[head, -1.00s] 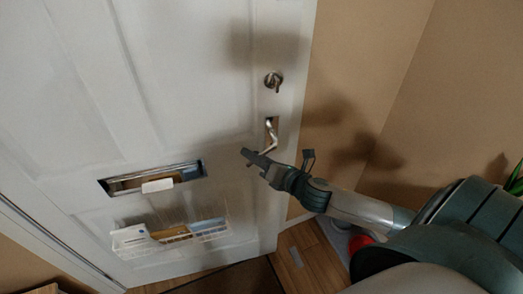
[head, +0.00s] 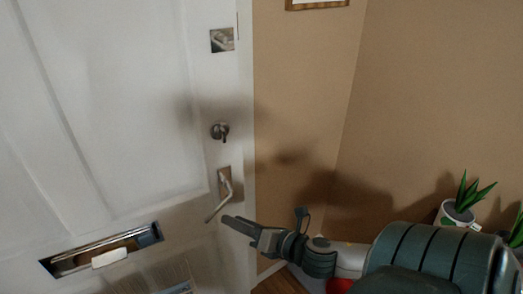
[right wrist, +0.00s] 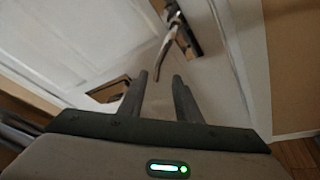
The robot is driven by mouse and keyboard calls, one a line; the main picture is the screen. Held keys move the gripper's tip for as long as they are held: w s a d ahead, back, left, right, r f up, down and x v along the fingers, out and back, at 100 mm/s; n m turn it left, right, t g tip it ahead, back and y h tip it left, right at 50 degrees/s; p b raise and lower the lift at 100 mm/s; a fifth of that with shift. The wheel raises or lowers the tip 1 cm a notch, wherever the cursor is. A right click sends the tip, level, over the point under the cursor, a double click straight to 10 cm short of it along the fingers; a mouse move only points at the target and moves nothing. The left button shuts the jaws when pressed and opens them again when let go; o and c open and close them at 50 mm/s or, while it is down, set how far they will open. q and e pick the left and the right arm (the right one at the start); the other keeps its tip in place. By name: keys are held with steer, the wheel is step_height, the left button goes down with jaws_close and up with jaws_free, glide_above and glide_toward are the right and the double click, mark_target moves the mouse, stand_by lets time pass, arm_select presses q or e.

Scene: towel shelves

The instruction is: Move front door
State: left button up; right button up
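The white front door (head: 110,110) fills the left half of the head view and looks shut. Its metal lever handle (head: 224,190) is near the door's right edge, below a round lock (head: 220,131). The lever handle (right wrist: 168,55) hangs just beyond the fingertips, and I see no contact. My left gripper is not in view.
A mail slot (head: 105,250) with a pale flap is low on the door. A square metal fitting (head: 222,40) is above the lock. Tan walls (head: 300,110) meet in a corner right of the door. Potted plants (head: 455,214) stand at the far right.

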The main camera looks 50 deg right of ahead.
steer(key=v, duration=0.8)
steer(key=shift+b, duration=0.4)
steer(key=shift+d, duration=0.1)
steer(key=shift+f, duration=0.1)
